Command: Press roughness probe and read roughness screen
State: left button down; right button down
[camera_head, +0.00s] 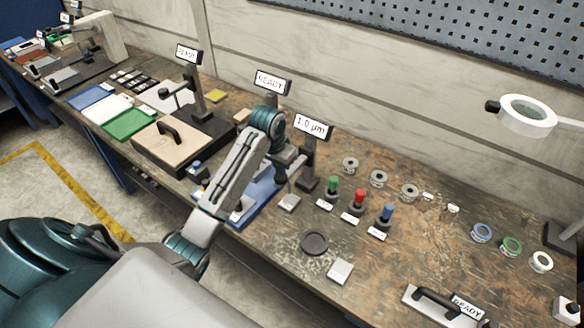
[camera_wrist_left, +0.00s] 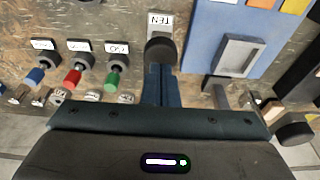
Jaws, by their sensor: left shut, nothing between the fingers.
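The roughness screen (camera_head: 311,127) stands on a dark post in the head view and reads "1.0 µm". My left gripper (camera_head: 291,166) is shut and empty, beside this post and partly hidden by my own wrist. In the left wrist view, its closed fingers (camera_wrist_left: 160,84) reach a round black cap (camera_wrist_left: 160,50), which seems to be the top of the roughness probe. I cannot tell whether they touch it or hover just above. A small pale block (camera_head: 289,202) sits below; its label in the left wrist view (camera_wrist_left: 160,20) reads like "TEN". My right gripper is out of view.
Green (camera_head: 333,186), red (camera_head: 359,198) and blue (camera_head: 387,212) knobs stand right of the post. A blue tray (camera_head: 263,193) lies under my arm. Another screen (camera_head: 271,82) reading "READY" stands behind.

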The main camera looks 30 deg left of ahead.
aim_at(280, 177)
pick_arm(q)
jog(key=shift+s+b+x, duration=0.2)
jog(key=shift+x, duration=0.7)
jog(key=shift+s+b+x, duration=0.15)
jog(key=shift+x, duration=0.7)
jog(key=shift+s+f, duration=0.1)
jog(key=shift+f, duration=1.05)
jog(key=shift+f+b, duration=0.2)
jog(key=shift+b, duration=0.1)
jog(key=shift+s+r, duration=0.1)
